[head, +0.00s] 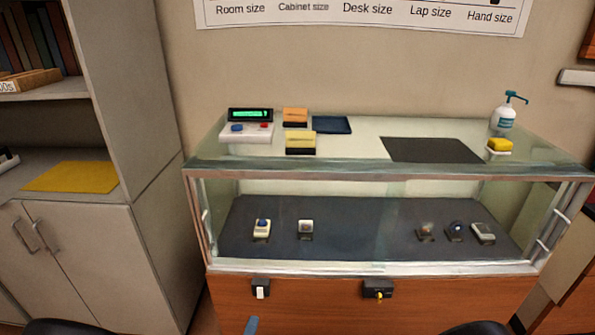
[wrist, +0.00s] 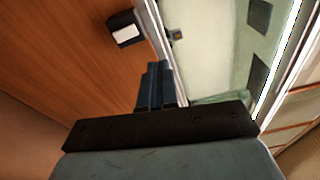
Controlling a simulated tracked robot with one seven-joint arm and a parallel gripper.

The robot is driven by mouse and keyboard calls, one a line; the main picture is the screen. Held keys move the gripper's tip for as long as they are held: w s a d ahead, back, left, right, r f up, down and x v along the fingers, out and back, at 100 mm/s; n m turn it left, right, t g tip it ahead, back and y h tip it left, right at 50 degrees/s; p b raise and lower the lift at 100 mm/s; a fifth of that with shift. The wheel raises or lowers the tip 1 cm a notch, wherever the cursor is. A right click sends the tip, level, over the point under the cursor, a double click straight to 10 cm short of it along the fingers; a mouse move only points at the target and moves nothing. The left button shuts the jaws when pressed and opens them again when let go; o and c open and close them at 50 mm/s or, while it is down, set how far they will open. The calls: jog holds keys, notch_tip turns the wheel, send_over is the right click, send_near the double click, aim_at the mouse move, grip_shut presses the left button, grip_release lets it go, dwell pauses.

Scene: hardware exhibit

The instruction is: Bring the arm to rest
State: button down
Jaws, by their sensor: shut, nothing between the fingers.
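My gripper (wrist: 155,72) shows in the wrist view with its two dark blue fingers together and nothing between them. It is in front of the wooden lower panel (wrist: 60,60) of the display case, close to the case's metal edge. The black box with a white switch (wrist: 126,31) is just beyond and to the left of the fingertips. In the head view only a small blue tip of my gripper (head: 252,325) shows at the bottom edge, below that switch box (head: 260,289). The rest of the arm is hidden there.
The glass display case (head: 390,267) holds several small devices on a dark mat. A key box (head: 378,290) sits on its front. A grey cabinet (head: 90,250) is at left.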

jog(key=w+d+r+m+g+h, duration=0.4)
jog(key=d+r+m+g, duration=0.25)
jog(key=r+m, duration=0.45)
jog(key=w+d+r+m+g+h, duration=0.45)
jog(key=d+r+m, duration=0.35)
jog(key=r+m, duration=0.3)
jog(key=s+d+r+m+g+y, duration=0.1)
jog(key=d+r+m+g+y, duration=0.45)
jog(key=d+r+m, duration=0.75)
jog(key=s+d+r+m+t+y, duration=0.2)
jog(key=s+d+r+m+y, duration=0.1)
jog(key=s+d+r+m, duration=0.2)
jog(key=s+d+r+m+t+y, duration=0.2)
jog(key=s+d+r+m, duration=0.2)
jog(key=s+r+m, duration=0.4)
notch_tip(320, 180, up, 4)
jog(key=shift+d+r+m+y, duration=0.25)
jog(key=shift+d+m+y, duration=0.15)
jog(key=shift+m, duration=0.8)
jog(key=c, duration=1.8)
grip_release()
jog(key=shift+s, duration=0.1)
